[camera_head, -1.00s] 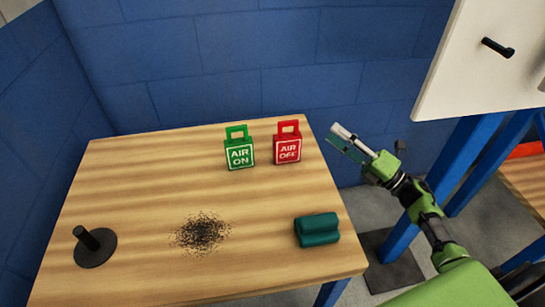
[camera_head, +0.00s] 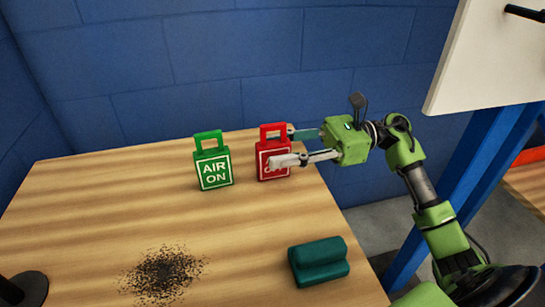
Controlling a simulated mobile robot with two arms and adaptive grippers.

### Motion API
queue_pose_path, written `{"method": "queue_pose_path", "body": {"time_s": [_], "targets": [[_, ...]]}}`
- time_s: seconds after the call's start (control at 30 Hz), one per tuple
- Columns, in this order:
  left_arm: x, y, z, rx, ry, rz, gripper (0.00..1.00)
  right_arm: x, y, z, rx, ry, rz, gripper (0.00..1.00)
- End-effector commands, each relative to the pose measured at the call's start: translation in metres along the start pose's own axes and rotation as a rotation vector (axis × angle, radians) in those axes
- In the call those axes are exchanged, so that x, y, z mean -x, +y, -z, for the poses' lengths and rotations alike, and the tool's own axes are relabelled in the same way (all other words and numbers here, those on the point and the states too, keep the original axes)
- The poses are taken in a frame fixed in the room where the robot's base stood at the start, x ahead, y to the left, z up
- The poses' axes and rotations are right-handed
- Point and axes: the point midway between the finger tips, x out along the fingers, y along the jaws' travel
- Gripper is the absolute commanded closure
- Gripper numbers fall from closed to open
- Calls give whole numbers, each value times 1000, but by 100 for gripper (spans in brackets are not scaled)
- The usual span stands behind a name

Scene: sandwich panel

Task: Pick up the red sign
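The red sign (camera_head: 264,171) stands upright near the back right of the wooden table, with an open handle at its top. My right gripper (camera_head: 282,147) reaches it from the right with its fingers apart. One finger lies in front of the sign and hides part of its lettering. The other finger is at the sign's right edge, near the handle, and seems to be behind it. I cannot tell whether either finger touches the sign. My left gripper is not in view.
A green AIR ON sign (camera_head: 213,167) stands just left of the red one. A teal block (camera_head: 318,261) lies at the table's right front. Dark specks (camera_head: 163,274) and a black round base (camera_head: 25,289) are at the front left. A white panel (camera_head: 490,55) hangs at the right.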

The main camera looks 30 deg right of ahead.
Motion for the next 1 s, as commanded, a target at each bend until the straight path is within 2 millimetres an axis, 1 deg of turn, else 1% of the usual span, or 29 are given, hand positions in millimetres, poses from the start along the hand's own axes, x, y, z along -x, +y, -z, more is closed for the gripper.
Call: {"method": "queue_pose_path", "body": {"time_s": [0.03,0.17,0.23,0.4,0.5,0.6,0.8,0.87,0.9,0.93,0.97,1.0], "targets": [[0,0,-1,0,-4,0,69,-5,0,0,1,-1,-1,64],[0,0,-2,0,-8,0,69,-12,0,-1,1,-2,-1,64],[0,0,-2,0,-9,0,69,-20,0,-1,1,-2,-1,64],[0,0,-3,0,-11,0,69,-46,1,-2,1,-4,-2,64],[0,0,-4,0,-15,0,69,-57,0,-2,0,-3,-1,64],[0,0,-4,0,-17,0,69,-62,0,-2,0,-2,1,64],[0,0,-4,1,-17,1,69,-62,0,-2,-1,-1,1,64],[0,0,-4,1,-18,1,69,-62,0,-2,-1,-1,1,79],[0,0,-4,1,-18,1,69,-62,0,-2,-1,-1,1,90],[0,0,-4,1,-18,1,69,-62,0,-2,-1,-1,1,98],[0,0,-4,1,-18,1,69,-62,0,-2,-1,-1,1,100],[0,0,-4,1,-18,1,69,-62,0,-2,-1,-1,1,100]]}}
